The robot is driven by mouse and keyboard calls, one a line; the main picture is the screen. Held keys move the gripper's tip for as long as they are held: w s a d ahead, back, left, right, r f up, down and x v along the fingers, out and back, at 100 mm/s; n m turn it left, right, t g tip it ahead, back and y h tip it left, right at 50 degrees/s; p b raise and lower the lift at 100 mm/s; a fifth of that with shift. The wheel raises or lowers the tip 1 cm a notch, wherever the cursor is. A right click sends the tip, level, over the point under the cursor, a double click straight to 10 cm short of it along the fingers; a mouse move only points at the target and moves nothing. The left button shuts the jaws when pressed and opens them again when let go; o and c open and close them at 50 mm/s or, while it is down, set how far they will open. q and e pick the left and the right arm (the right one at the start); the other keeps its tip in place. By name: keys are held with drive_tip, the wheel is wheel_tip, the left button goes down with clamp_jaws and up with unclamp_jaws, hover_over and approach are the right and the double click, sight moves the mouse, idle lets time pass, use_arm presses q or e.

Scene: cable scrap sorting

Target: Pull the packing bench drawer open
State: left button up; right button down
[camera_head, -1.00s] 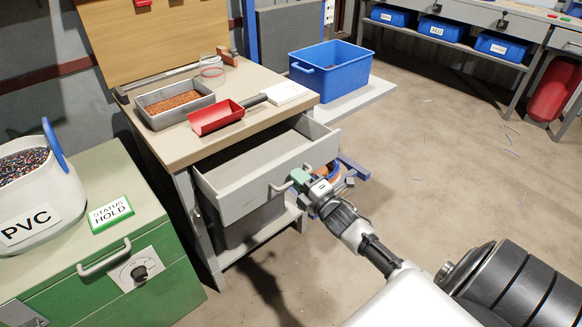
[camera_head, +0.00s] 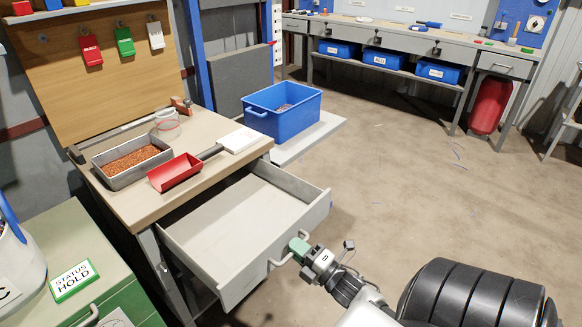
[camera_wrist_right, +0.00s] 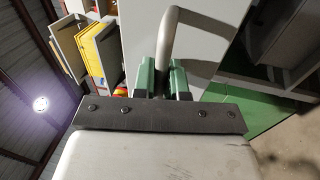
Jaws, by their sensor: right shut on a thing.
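The packing bench drawer (camera_head: 243,228) stands well out from under the bench top, and its inside looks empty. Its front panel (camera_head: 275,252) faces my arm and carries a pale bar handle (camera_head: 283,262). My right gripper (camera_head: 299,246) is at that front panel, shut on the handle. In the right wrist view the handle (camera_wrist_right: 179,35) runs as a curved bar down between the green fingers (camera_wrist_right: 162,78). The packing bench (camera_head: 128,188) has a tan top. My left gripper is not in view.
On the bench top are a metal tray of copper granules (camera_head: 131,163), a red scoop (camera_head: 174,172) and a white pad (camera_head: 238,140). A green cabinet (camera_head: 40,238) is at left. The floor to the right is clear.

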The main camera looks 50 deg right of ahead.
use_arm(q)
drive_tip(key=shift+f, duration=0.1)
use_arm(e)
drive_tip(key=shift+s, duration=0.1)
drive_tip(key=c, duration=1.2)
unclamp_jaws()
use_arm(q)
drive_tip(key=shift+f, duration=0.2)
use_arm(e)
drive_tip(key=v, duration=1)
drive_tip(key=shift+s, duration=0.35)
drive_tip(key=shift+f, duration=0.1)
